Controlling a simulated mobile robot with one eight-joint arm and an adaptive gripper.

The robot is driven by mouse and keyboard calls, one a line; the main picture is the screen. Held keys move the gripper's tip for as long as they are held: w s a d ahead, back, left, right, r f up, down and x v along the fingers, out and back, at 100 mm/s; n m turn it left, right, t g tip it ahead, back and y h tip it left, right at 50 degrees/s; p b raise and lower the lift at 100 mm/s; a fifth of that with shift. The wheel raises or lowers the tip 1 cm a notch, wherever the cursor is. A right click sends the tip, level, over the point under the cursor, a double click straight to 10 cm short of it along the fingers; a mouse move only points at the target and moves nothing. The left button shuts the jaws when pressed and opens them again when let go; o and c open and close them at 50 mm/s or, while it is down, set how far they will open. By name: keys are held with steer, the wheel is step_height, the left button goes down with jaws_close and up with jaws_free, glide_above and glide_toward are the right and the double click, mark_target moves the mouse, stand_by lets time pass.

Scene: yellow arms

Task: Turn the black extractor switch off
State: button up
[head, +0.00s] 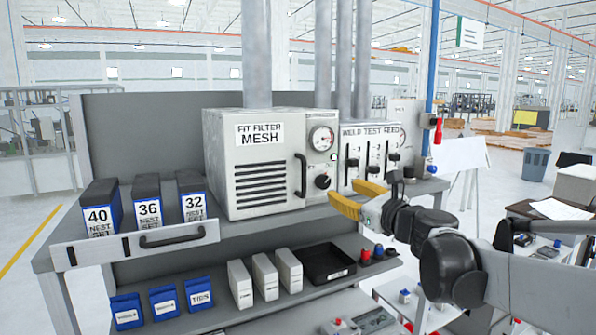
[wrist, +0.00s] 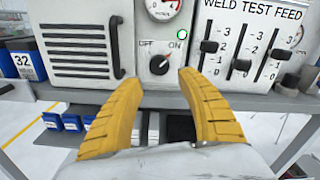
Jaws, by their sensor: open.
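The black extractor switch (head: 322,181) is a round knob on the front of the white filter box (head: 262,150), below the gauge and right of the black handle. In the wrist view the black knob (wrist: 159,64) sits under the OFF and ON labels, its white mark pointing up and right toward ON. A green light (wrist: 182,34) is lit above it. My gripper (head: 345,203) has yellow fingers and is in front of the box, just below and right of the knob. In the wrist view the open, empty fingers (wrist: 158,82) stand apart, on either side below the knob, not visibly touching it.
The weld test feed panel (head: 370,150) with several sliders stands right of the box. The black door handle (head: 300,175) sticks out left of the knob. The grey shelf edge (head: 270,222) runs below. Blue boxes (head: 148,203) stand at the left.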

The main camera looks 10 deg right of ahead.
mark_target(325, 182)
steer(key=p+x, duration=0.2)
steer(key=x, duration=0.8)
steer(key=shift+a+f, duration=0.1)
steer(key=shift+f, duration=0.05)
steer(key=shift+s, duration=0.1)
steer(key=shift+c, duration=0.5)
steer(key=c, duration=0.8)
